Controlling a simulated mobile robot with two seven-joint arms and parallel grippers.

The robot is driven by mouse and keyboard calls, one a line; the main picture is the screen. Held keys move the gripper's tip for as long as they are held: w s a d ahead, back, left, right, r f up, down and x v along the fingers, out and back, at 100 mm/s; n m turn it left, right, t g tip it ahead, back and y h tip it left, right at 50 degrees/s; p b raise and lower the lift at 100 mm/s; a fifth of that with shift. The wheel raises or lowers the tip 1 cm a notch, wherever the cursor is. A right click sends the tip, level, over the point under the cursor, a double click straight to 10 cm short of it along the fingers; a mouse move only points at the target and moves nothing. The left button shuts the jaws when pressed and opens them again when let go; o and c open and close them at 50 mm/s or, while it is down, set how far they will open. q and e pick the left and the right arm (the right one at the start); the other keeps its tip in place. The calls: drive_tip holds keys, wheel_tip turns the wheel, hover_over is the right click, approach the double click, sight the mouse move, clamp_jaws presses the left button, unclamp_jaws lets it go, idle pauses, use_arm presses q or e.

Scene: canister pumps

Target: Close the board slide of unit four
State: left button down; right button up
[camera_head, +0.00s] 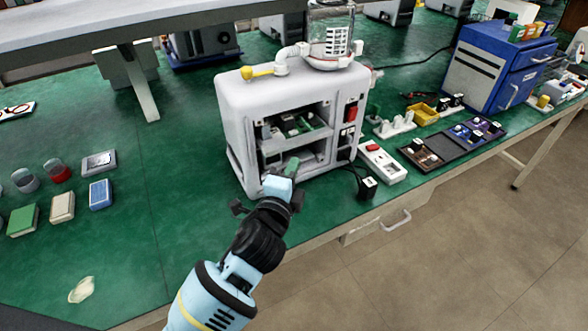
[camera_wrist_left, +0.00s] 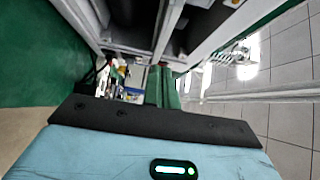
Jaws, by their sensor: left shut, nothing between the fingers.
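A white canister pump unit (camera_head: 232,105) stands on the green bench with its front bays open; its number cannot be read. A green circuit board (camera_head: 291,124), seemingly on the board slide, shows in the upper bay; how far it is out cannot be told. My left gripper (camera_head: 291,167) is at the lower front of this unit, its green fingers shut and empty. Whether they touch the unit cannot be told. In the left wrist view, the shut fingers (camera_wrist_left: 164,88) point along the unit's pale frame. My right gripper is not in view.
A white switch box (camera_head: 382,163) with a red switch and a dark parts tray (camera_head: 452,142) lie right of the unit. A blue cabinet (camera_head: 487,68) stands further right. Several small blocks and jars lie at left. A shelf (camera_head: 110,25) overhangs the back left.

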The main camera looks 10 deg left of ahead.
use_arm(q)
drive_tip(key=s+a, duration=0.1)
drive_tip(key=s, duration=0.9)
drive_tip(key=shift+a+b, duration=0.3)
